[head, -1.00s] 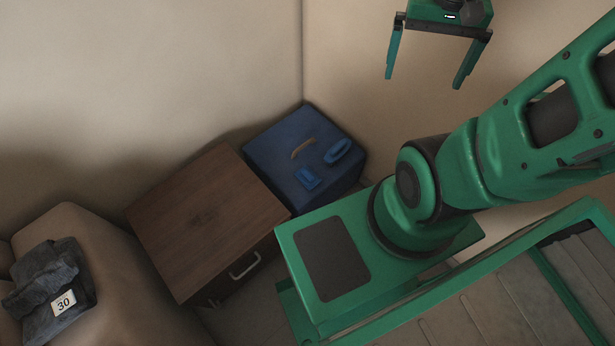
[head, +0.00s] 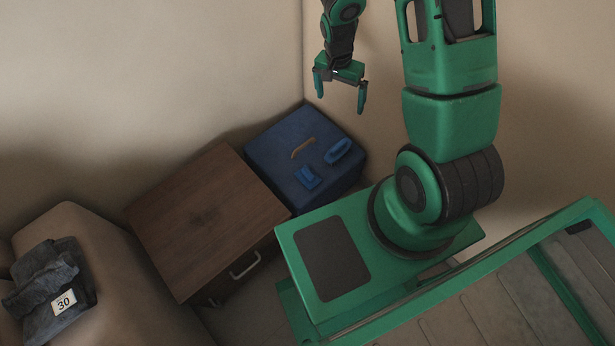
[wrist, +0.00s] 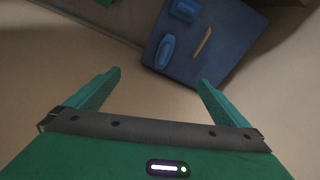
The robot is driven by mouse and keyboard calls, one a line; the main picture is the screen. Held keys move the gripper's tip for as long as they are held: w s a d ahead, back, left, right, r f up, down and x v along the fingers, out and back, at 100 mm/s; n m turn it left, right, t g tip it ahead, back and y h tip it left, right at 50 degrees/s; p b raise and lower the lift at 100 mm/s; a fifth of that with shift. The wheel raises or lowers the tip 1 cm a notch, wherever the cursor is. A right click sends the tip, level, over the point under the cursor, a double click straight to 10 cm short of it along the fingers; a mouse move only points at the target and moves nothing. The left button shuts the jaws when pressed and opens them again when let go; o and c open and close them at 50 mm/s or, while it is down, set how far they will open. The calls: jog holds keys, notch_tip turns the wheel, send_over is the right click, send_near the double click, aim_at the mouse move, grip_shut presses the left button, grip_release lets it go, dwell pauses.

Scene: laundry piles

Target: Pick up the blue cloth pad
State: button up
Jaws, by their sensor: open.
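A small flat blue piece, which looks like the blue cloth pad (head: 307,177), lies on top of a dark blue box (head: 268,150). It also shows near the top edge of the wrist view (wrist: 185,9). A longer blue object with a raised, handle-like part (head: 338,151) lies beside it, apart from it; it shows in the wrist view too (wrist: 167,49). My gripper (head: 340,101) is open and empty, above and behind the box in the head view. In the wrist view its fingers (wrist: 159,78) point toward the box, with nothing between them.
A thin tan stick (head: 302,147) lies on the box too. A brown wooden cabinet (head: 205,218) with a metal handle stands left of the box. A sofa-like seat (head: 110,265) at the lower left holds dark folded cloth (head: 45,275) tagged 30. Walls stand close behind the box.

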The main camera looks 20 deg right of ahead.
jog(key=a+f+m, duration=0.1)
jog(key=a+f, duration=0.2)
jog(key=f, duration=0.4)
jog(key=a+f+m, duration=0.1)
jog(key=a+f, duration=0.2)
jog(key=f, duration=0.4)
jog(key=m+y, duration=0.1)
send_near(309, 172)
jog(key=shift+w+d+f, duration=0.1)
jog(key=shift+w+f, duration=0.1)
jog(key=shift+f, duration=0.1)
notch_tip(309, 172, down, 5)
jog(key=shift+f, duration=0.15)
jog(key=shift+s+f, duration=0.15)
jog(key=shift+f, duration=1.15)
jog(key=shift+s+f, duration=0.15)
jog(key=shift+f, duration=1.2)
jog(key=c, duration=1.2)
jog(key=shift+r, duration=0.15)
